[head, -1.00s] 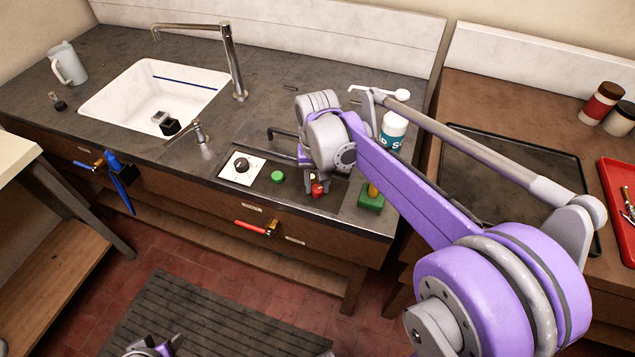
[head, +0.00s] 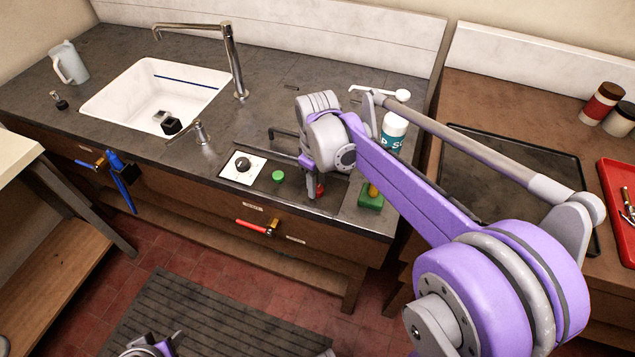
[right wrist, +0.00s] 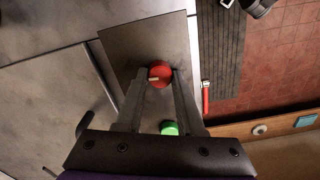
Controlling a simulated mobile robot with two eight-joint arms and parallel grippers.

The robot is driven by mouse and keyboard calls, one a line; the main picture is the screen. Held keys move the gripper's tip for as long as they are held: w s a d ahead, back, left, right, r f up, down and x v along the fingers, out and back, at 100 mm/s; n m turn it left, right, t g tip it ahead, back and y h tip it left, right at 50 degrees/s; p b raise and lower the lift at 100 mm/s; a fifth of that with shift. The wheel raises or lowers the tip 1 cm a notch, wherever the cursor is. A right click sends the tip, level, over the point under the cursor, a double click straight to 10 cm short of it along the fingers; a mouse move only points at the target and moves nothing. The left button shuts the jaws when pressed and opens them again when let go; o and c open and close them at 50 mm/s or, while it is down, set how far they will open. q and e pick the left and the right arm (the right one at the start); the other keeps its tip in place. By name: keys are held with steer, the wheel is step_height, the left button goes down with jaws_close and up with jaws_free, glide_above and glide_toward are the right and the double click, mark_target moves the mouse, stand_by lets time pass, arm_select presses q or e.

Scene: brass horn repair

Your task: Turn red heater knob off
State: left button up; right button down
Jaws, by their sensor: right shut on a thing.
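The red knob (head: 320,190) sits on the dark control strip at the front of the counter, mostly hidden behind my right gripper in the head view. In the right wrist view, the red knob (right wrist: 160,74) is a round cap with a pale pointer mark, lying between the fingertips. My right gripper (right wrist: 159,76) is shut on the knob, a finger on each side. The right gripper (head: 316,188) points down at the strip in the head view. My left gripper (head: 152,347) shows only partly at the bottom edge; its opening is unclear.
A green button (head: 278,176) and a black dial (head: 242,164) on a white plate are left of the knob. A green block (head: 371,199) and a labelled bottle (head: 392,131) stand to the right. A red-handled valve (head: 256,227) is on the cabinet front below.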

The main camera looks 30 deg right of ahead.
mark_target(318, 188)
steer(key=shift+n, duration=0.6)
steer(key=c, duration=0.5)
jaws_free()
step_height(318, 188, up, 11)
steer(key=shift+f+p, duration=0.1)
steer(key=shift+p, duration=0.3)
steer(key=s+a+f+m+t, duration=0.1)
steer(key=s+a+f+m, duration=0.1)
steer(key=s+f, duration=0.2)
steer(key=s+a+f+m+t, duration=0.2)
steer(key=s+f, duration=0.2)
steer(key=s, duration=0.2)
steer(key=s+a+f+m+t+p, duration=0.1)
steer(key=s+a+f+t, duration=0.1)
steer(key=s+a+f, duration=0.1)
steer(key=shift+s+a+f+m, duration=0.1)
steer(key=shift+s+f+m, duration=0.15)
steer(key=shift+s, duration=0.45)
steer(key=shift+s+f+m, duration=0.15)
steer(key=shift+s+f, duration=0.05)
steer(key=shift+s, duration=0.5)
